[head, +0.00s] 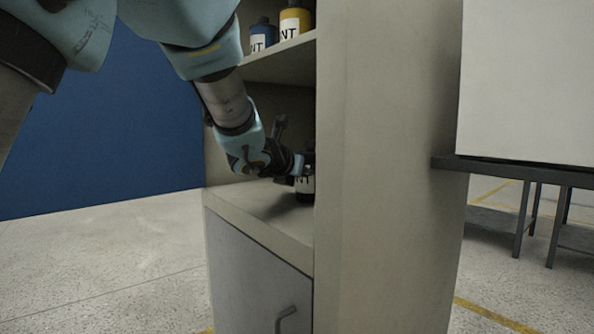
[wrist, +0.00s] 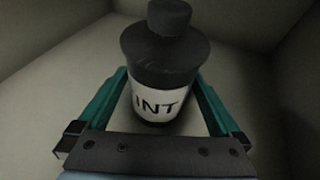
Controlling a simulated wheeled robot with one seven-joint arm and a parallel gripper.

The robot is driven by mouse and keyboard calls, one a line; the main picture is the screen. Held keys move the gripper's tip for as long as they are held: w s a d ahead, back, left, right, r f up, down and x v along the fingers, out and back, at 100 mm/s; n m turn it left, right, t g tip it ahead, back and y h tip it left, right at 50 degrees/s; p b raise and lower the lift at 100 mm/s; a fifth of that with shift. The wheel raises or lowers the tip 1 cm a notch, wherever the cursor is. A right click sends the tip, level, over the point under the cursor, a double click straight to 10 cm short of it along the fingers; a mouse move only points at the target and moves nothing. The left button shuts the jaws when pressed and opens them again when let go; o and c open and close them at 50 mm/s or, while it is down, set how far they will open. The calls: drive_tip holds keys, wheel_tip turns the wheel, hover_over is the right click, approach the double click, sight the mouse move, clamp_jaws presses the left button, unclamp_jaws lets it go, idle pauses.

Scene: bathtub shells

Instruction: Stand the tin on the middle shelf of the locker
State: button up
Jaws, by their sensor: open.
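The tin (wrist: 158,103) is dark with a white label reading "INT" and a narrower dark cap. It stands upright on the locker's middle shelf (head: 255,207), above the closed lower door. In the head view the tin (head: 305,186) is partly hidden by the locker's side wall and my gripper. My gripper (head: 293,170) reaches into this compartment from the left. In the wrist view its teal fingers (wrist: 160,75) are open, one on each side of the tin. Gaps show beside the lower part of the tin; contact higher up is unclear.
A blue tin (head: 263,36) and a yellow tin (head: 294,22) stand on the upper shelf (head: 285,62) above my wrist. The locker's side panel (head: 385,170) bounds the compartment on the right. A dark-framed table (head: 520,172) stands further right. Floor left of the locker is clear.

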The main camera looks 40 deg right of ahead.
drive_tip(key=v, duration=1.1)
drive_tip(key=shift+s, duration=0.1)
drive_tip(key=w+a+f+n, duration=0.1)
drive_tip(key=w+a+f+n+t+y, duration=0.1)
drive_tip(key=w+a+n, duration=0.1)
drive_tip(key=w+a+f+n, duration=0.1)
drive_tip(key=w+n, duration=0.1)
drive_tip(key=shift+a+t+y, duration=0.15)
drive_tip(key=shift+t+y, duration=0.15)
drive_tip(key=shift+y, duration=0.1)
drive_tip(key=w+a+f+n+t+y, duration=0.1)
drive_tip(key=w+a+f+n+y, duration=0.4)
drive_tip(key=a+n, duration=0.5)
drive_tip(key=w+a+f+n+t+y, duration=0.1)
drive_tip(key=w+a+f+n+y, duration=0.1)
drive_tip(key=w+a+f+n, duration=0.65)
drive_tip(key=s+a+f+n+g+y, duration=0.1)
drive_tip(key=s+a+f+n+g, duration=0.1)
drive_tip(key=a+n, duration=0.6)
drive_tip(key=s+a+f+n+g+y, duration=0.2)
drive_tip(key=s+a+f+n, duration=0.2)
drive_tip(key=s+a+n, duration=0.3)
drive_tip(key=s+a+f+n+g+y, duration=0.1)
drive_tip(key=s+a+f+n, duration=0.3)
drive_tip(key=a+n, duration=0.5)
drive_tip(key=shift+s+n+g, duration=0.45)
drive_tip(key=shift+n+g, duration=0.05)
drive_tip(key=shift+n, duration=0.55)
